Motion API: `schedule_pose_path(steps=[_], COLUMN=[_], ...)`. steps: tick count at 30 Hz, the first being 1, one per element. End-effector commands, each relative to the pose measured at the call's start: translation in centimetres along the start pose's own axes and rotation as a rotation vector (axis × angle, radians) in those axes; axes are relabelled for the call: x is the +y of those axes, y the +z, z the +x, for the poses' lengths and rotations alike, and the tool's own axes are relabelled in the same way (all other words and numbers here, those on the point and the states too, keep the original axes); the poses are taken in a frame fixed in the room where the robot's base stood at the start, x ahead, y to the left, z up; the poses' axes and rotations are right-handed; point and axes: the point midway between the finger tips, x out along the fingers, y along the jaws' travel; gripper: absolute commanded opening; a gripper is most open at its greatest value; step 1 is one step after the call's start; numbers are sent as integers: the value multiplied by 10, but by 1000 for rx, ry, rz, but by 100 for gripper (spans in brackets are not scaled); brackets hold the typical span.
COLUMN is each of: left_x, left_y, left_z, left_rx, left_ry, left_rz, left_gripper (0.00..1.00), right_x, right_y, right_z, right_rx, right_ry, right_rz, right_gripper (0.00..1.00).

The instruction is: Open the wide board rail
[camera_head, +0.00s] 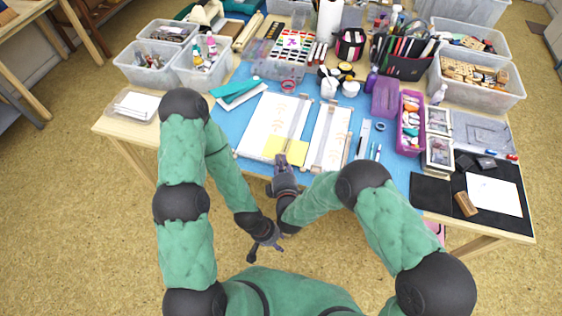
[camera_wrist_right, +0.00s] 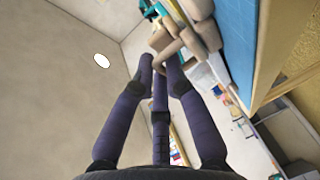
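The wide board (camera_head: 262,122) is white with faint orange marks and lies on the blue mat. A grey rail strip (camera_head: 300,117) runs along its right side. A yellow sheet (camera_head: 291,151) covers its front right corner. My right gripper (camera_head: 281,160) is at the board's front edge, by the yellow sheet; contact cannot be told. In the right wrist view its purple fingers (camera_wrist_right: 159,62) are apart with nothing clearly held. My left gripper (camera_head: 264,250) hangs low in front of the table, its fingers spread and empty.
A narrower white board (camera_head: 328,138) lies just right of the wide one. Teal strips (camera_head: 238,93) lie behind left on the blue mat (camera_head: 228,122). Pens (camera_head: 376,151) and a purple tray (camera_head: 410,122) are at right. Bins (camera_head: 147,64) crowd the back.

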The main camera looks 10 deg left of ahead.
Motion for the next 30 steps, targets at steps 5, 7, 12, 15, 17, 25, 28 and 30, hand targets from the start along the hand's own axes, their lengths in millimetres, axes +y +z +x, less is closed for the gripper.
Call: schedule_pose_path(steps=[5, 7, 12, 15, 17, 25, 28, 30], left_x=[1, 3, 8, 13, 16, 30, 34, 36], left_y=[0, 0, 1, 1, 2, 3, 3, 4], left_z=[-3, -7, -23, -37, -46, -85, -96, -102], left_rx=[0, 0, 1, 1, 1, 1, 1, 1], left_ry=[0, 0, 0, 0, 0, 0, 0, 0], left_rz=[0, 0, 0, 0, 0, 0, 0, 0], left_gripper=[40, 40, 40, 40, 40, 40, 40, 40], right_x=[3, 8, 26, 41, 51, 97, 113, 122], right_y=[0, 0, -2, -2, -3, -4, -4, -3], right_z=[0, 0, -1, -1, 0, 5, 8, 11], right_rx=[-2, -3, -6, -9, -10, -18, -21, -21], right_ry=[-6, -13, -46, -75, -96, -208, -250, -254], right_rz=[3, 6, 21, 34, 43, 93, 111, 112], right_gripper=[0, 0, 0, 0, 0, 0, 0, 0])
